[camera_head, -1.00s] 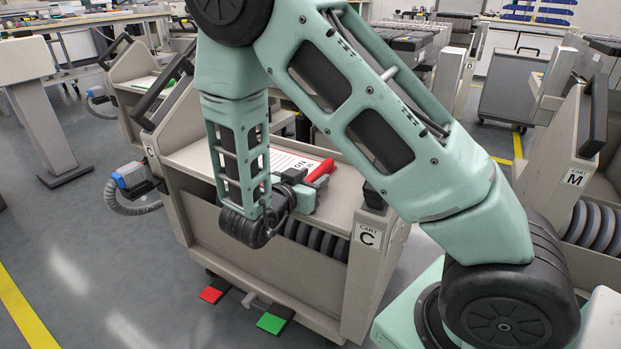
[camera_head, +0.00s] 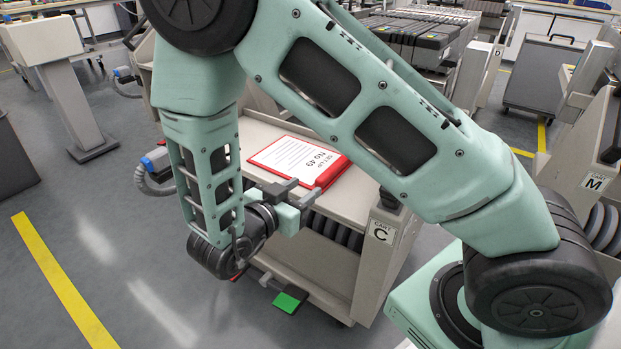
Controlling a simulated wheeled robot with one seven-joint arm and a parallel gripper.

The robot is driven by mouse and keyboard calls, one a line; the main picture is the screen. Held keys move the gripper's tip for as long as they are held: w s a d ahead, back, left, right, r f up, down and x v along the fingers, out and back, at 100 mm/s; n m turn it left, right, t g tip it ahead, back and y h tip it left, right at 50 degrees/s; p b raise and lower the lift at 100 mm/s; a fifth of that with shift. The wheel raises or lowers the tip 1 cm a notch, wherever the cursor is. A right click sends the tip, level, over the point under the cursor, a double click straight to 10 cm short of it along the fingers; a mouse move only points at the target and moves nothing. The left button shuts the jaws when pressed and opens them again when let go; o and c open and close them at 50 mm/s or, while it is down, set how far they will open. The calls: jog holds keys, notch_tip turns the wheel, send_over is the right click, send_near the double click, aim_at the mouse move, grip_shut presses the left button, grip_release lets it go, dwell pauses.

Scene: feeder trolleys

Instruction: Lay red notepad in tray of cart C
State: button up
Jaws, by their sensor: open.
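The red notepad (camera_head: 299,160), with a white printed sheet reading "No 49", lies flat on the top tray (camera_head: 262,131) of cart C. Cart C carries a "CART C" label (camera_head: 381,232) on its near right post. My gripper (camera_head: 302,191) is open and empty, at the tray's near edge just in front of the notepad's near edge. It looks apart from the notepad. My arm hides the cart's left side and part of the tray.
Dark round reels (camera_head: 335,231) sit in the cart's lower bay. Cart M (camera_head: 594,183) stands to the right. A green pedal (camera_head: 288,300) is at the cart's foot. A beige stand (camera_head: 75,110) is at left, with open floor before it.

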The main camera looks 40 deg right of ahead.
jog(key=w+a+n+t+y, duration=0.3)
jog(key=w+a+n+y, duration=0.25)
jog(key=a+y, duration=0.5)
jog(key=s+a+r+n+y, duration=0.1)
jog(key=s+a+n+y, duration=0.15)
jog(key=a, duration=0.25)
jog(key=s+a+r+n+y, duration=0.1)
jog(key=a+r+y, duration=0.1)
jog(key=a+y, duration=0.2)
jog(key=s+a+r+n+g+y, duration=0.1)
jog(key=s+a+r+n+g, duration=0.1)
jog(key=s+n+g, duration=0.3)
jog(key=s+a+r+n+g+y, duration=0.1)
jog(key=s+r+n, duration=0.15)
jog(key=s, duration=0.45)
jog(key=s+d+n+g+h, duration=0.2)
jog(key=s+d+n, duration=0.3)
jog(key=s+d, duration=0.3)
jog(key=shift+s+d+r+g+h, duration=0.2)
jog(key=shift+s+r+g+h, duration=0.1)
jog(key=shift+s+h, duration=0.25)
jog(key=shift+w, duration=0.1)
